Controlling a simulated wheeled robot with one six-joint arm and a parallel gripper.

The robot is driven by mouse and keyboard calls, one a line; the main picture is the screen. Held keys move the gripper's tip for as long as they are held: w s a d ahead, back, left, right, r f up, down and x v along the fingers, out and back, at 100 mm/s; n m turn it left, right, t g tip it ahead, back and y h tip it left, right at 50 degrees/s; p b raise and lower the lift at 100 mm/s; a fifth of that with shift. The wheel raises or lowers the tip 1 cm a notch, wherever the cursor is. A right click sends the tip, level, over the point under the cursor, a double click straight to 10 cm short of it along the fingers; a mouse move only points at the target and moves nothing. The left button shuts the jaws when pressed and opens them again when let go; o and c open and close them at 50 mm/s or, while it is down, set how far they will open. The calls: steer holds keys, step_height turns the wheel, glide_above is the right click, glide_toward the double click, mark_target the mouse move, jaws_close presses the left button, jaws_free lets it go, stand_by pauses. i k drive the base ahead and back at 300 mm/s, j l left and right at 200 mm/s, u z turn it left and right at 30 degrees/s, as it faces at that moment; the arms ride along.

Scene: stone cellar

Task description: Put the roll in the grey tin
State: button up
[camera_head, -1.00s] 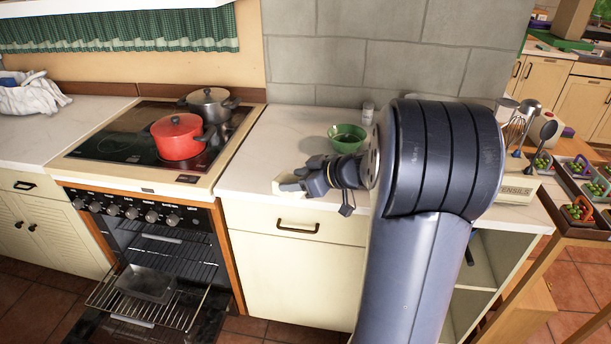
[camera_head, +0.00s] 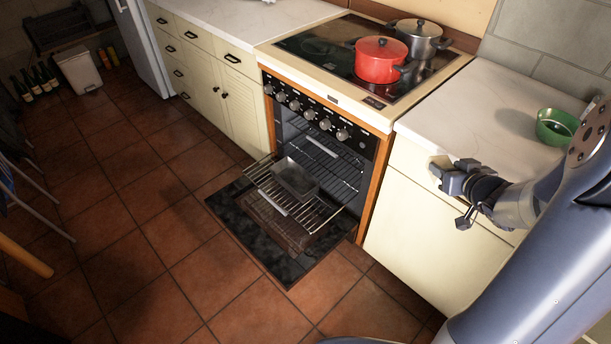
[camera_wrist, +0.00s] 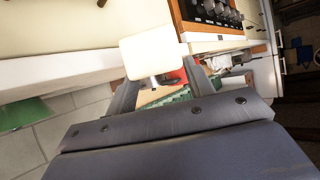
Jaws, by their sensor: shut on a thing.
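My gripper (camera_head: 445,178) is at the right in the head view, in front of the counter and cupboard right of the oven. It is shut on the roll, a pale cream, blocky piece that shows between the fingers in the wrist view (camera_wrist: 152,54). In the head view the roll is mostly hidden against the cream cupboard. The grey tin (camera_head: 295,179) is a shallow rectangular pan on the pulled-out oven rack, left of and lower than my gripper. The tin looks empty. The roll is well apart from it.
The oven door (camera_head: 240,226) is open and low over the tiled floor, with the wire rack (camera_head: 322,212) sticking out. A red pot (camera_head: 380,62) and a grey pot (camera_head: 420,38) stand on the hob. A green bowl (camera_head: 556,127) stands on the right counter.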

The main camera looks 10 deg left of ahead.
mark_target(295, 185)
steer(key=i+j, duration=0.1)
steer(key=j, duration=0.35)
steer(key=i+j, duration=0.1)
steer(key=j, duration=0.35)
steer(key=i+j, duration=0.1)
steer(key=j, duration=0.3)
steer(key=i+j, duration=0.1)
steer(key=j, duration=0.35)
steer(key=i+j, duration=0.1)
steer(key=j, duration=0.35)
steer(key=i+j, duration=0.1)
steer(key=j, duration=0.35)
